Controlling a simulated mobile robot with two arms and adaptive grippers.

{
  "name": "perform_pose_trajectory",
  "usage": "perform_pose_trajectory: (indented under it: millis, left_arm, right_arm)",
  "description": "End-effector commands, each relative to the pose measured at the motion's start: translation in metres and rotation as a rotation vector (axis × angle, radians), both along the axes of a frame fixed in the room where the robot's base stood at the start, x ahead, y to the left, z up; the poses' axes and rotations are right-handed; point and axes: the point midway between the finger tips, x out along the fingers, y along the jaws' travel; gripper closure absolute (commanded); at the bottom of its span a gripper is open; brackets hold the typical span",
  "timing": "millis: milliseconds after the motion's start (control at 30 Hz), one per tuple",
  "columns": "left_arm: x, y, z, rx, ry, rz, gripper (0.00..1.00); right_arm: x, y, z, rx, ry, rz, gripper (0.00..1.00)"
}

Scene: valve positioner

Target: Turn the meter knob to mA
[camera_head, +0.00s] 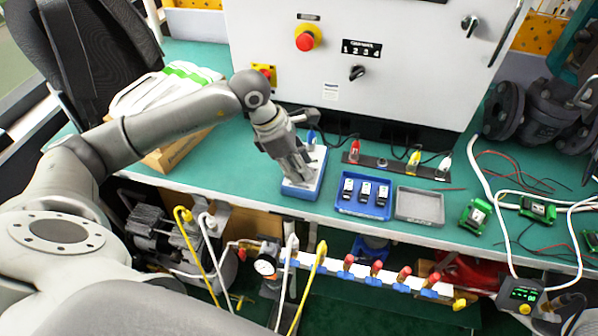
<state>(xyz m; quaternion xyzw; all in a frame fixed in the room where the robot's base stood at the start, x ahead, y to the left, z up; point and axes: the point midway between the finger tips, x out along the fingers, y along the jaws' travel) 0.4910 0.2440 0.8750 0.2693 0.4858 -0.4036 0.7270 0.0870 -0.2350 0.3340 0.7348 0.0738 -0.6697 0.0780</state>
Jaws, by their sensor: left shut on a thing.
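The meter (318,163) is a device with a blue edge and a pale face, lying on the green bench top near its front edge. My left gripper (300,176) reaches down onto the meter's face and is shut on its knob. The knob is hidden by the fingers, so its setting cannot be read. The mA mark cannot be made out. My right gripper is not in view.
A blue tray (340,204) with several small dark modules sits right of the meter, beside an empty grey tray (419,206). Red, yellow and white plugs stand on a dark strip (398,169) behind. A white cabinet (400,95) closes the back. Green terminal blocks (476,215) and loose wires lie right.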

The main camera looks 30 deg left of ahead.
Motion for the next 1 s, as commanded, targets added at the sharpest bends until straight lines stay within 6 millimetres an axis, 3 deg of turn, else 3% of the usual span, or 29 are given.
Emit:
perform_pose_trajectory:
  millis: [100,400,1000]
  left_arm:
    - [0.002,0.000,-0.002,-0.001,-0.005,-0.087,0.92]
    - [0.003,0.001,-0.001,-0.001,-0.004,-0.245,0.92]
    - [0.003,0.001,0.001,0.000,-0.003,-0.304,0.92]
  right_arm:
    - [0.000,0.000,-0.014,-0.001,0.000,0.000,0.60]
    - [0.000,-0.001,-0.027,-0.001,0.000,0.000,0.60]
    - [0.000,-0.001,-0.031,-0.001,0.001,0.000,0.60]
